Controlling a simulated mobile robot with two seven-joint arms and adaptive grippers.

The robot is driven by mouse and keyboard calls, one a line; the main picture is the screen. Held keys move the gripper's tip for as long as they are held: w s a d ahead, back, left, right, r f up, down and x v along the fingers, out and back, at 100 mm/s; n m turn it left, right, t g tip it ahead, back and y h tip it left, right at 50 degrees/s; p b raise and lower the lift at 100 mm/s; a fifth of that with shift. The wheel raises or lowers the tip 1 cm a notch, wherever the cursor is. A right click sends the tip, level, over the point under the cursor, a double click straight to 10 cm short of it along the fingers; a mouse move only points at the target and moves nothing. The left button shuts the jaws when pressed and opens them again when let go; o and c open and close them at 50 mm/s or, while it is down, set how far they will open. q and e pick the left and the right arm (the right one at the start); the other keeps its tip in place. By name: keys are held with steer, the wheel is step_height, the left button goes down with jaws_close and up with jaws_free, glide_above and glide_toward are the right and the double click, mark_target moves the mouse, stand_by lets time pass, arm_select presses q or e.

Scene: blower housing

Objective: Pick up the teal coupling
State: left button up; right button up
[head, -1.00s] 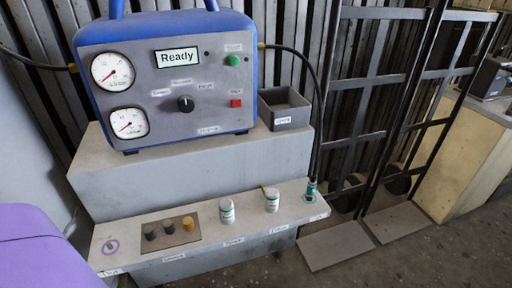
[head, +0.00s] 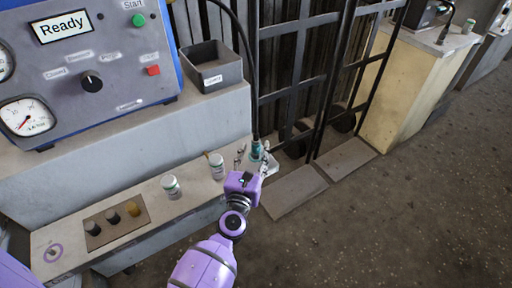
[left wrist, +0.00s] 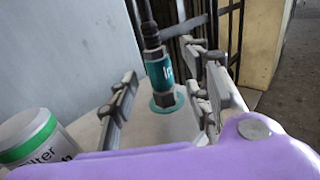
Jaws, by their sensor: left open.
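The teal coupling (head: 257,151) stands upright at the right end of the grey ledge, on the end of a black hose. It also shows in the left wrist view (left wrist: 159,72), with its dark lower end over a teal ring on the ledge. My left gripper (head: 252,162) is open at the coupling. In the left wrist view its fingers (left wrist: 165,90) stand on either side of the coupling, with gaps between. The gripper hides part of the ledge around the coupling in the head view. My right gripper is not in view.
A white canister with a green band (left wrist: 35,140) stands close to the left finger. Two canisters (head: 171,187) (head: 216,165) and a plate of plugs (head: 117,222) are on the ledge (head: 70,238). A grey bin (head: 212,68) sits above. Floor is clear at right.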

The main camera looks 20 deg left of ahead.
mark_target(255, 138)
arm_select(q)
steer(key=shift+w+a, duration=0.15)
steer(key=shift+w, duration=0.7)
jaws_close()
steer(key=shift+r+p, duration=0.55)
steer(key=shift+r, duration=0.1)
steer(key=r+p, duration=0.3)
steer(key=shift+s+r, duration=0.2)
steer(key=shift+s, duration=0.2)
steer(key=s+r+p, duration=0.6)
steer(key=s+r, duration=0.2)
steer(key=s, duration=0.5)
steer(key=shift+s+r+p, duration=0.15)
steer(key=shift+r+p, duration=0.05)
steer(key=shift+p, duration=0.15)
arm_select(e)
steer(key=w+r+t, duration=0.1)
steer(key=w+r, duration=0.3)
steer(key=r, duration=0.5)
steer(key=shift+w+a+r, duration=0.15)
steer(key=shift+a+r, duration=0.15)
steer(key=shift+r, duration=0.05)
